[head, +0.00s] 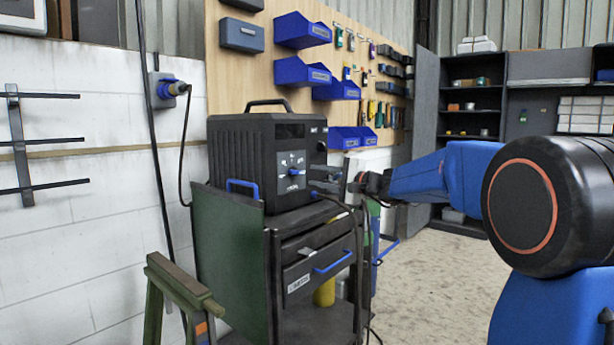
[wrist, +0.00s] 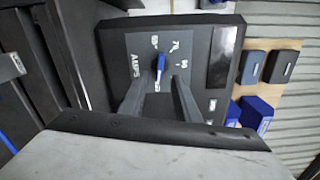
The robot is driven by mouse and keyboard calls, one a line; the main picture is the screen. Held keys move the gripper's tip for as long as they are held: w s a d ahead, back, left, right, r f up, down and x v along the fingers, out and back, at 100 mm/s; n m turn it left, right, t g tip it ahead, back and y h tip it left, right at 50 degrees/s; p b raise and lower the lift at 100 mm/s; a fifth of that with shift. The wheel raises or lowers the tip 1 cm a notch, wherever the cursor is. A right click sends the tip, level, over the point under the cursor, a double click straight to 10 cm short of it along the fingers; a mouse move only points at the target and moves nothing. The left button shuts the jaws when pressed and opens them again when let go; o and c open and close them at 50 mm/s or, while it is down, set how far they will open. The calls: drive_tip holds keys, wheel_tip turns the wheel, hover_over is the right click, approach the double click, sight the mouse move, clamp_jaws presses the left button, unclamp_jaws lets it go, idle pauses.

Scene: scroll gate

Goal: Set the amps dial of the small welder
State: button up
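The small welder (head: 265,150) is a black box with a top handle, standing on a dark cart. Its grey front panel carries the amps dial (head: 293,172), a blue knob with printed marks around it. In the wrist view the panel appears turned sideways, with "AMPS" lettering beside the blue dial (wrist: 159,66); the numbers are too small to read surely. My gripper (head: 311,179) is in front of the panel, just right of the dial. In the wrist view my gripper (wrist: 160,82) is open, its fingers pointing at the panel on either side of the dial, with nothing held. Contact cannot be told.
The cart (head: 320,265) has a blue-handled drawer and a green side panel (head: 228,260). Cables hang beside the cart. A green stand (head: 180,290) is in front at left. A pegboard with blue bins (head: 302,72) is behind. Open floor (head: 440,290) lies at right.

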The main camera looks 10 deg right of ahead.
drive_tip(key=v, duration=0.9)
drive_tip(key=shift+s+d, duration=0.25)
drive_tip(key=shift+s, duration=0.05)
